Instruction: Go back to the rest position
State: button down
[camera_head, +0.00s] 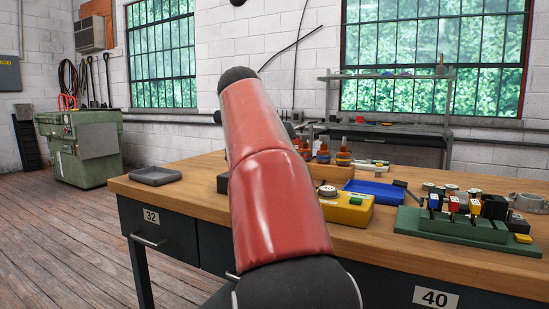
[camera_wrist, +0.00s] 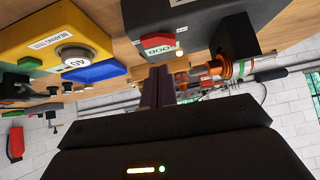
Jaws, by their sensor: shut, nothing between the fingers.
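My gripper (camera_wrist: 158,86) shows in the wrist view with its two dark fingers together and nothing between them. In that view the scene appears upside down, with the wooden bench at the top.
Bare wood lies around the grey tray. Open floor (camera_head: 60,220) lies at left.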

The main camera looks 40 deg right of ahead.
jog(key=v, duration=1)
jog(key=shift+s+r+p, duration=0.2)
jog(key=shift+r+p, duration=0.2)
jog(key=shift+f, duration=0.1)
jog(key=s+a+f+n+y, duration=0.2)
jog(key=s+a+f+n, duration=0.2)
jog(key=a+f, duration=0.3)
jog(key=s+a+f+n+t+y, duration=0.1)
jog(key=s+a+f+n+y, duration=0.2)
jog(key=f, duration=1.4)
jog(key=s+a+f+n+t+y, duration=0.1)
jog(key=s+a+f+n+y, duration=0.2)
jog(key=s+a+f+n, duration=0.3)
jog(key=s+a+f, duration=0.3)
jog(key=a+f, duration=0.3)
jog(key=shift+a+n, duration=0.25)
jog(key=shift+n, duration=0.15)
jog(key=shift+s, duration=0.1)
